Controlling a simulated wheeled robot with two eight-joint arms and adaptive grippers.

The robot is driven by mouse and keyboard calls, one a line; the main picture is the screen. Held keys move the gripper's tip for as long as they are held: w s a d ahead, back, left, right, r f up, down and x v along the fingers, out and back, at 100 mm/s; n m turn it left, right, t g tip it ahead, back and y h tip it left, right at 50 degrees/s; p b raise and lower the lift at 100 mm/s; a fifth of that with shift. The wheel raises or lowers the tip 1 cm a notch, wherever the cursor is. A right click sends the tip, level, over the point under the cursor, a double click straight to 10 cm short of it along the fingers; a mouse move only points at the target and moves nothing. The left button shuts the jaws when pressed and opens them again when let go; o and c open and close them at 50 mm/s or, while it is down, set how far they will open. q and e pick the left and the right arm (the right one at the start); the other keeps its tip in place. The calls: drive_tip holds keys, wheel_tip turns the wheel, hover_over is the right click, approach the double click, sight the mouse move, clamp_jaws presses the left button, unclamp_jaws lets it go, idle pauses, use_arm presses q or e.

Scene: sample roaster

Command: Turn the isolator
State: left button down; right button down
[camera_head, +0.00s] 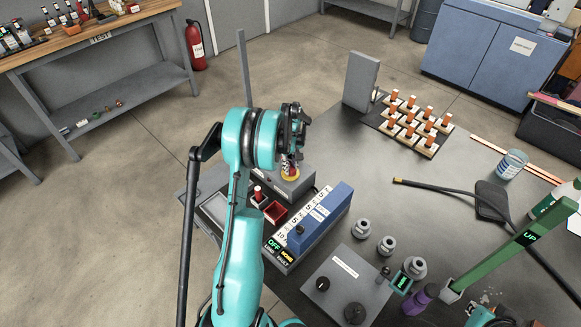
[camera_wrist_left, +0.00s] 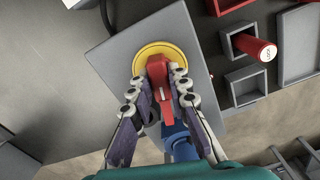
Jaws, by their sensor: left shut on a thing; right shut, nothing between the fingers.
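The isolator has a red handle (camera_wrist_left: 160,72) on a round yellow plate (camera_wrist_left: 143,57), set on a grey box (camera_wrist_left: 112,48). In the wrist view the handle points down the picture, towards my gripper. My left gripper (camera_wrist_left: 158,92) is shut on the red handle, one finger on each side. In the head view my left gripper (camera_head: 292,150) is over the isolator's yellow plate (camera_head: 290,177) and hides most of the handle. Something blue (camera_wrist_left: 182,148) shows behind the fingers.
A tray beside the isolator holds a red cylinder marked LOCK (camera_wrist_left: 255,46) and a red bin (camera_head: 275,212). A blue unit (camera_head: 325,213) with an OFF display, metal weights (camera_head: 388,245) and a green UP post (camera_head: 515,247) stand on the table. The table's middle is fairly clear.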

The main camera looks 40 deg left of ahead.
sight(291, 167)
use_arm(q)
drive_tip(key=shift+n, duration=1.1)
drive_tip(key=c, duration=1.4)
unclamp_jaws()
drive_tip(key=shift+c, duration=0.2)
drive_tip(key=shift+r, duration=0.1)
wheel_tip(291, 167, up, 12)
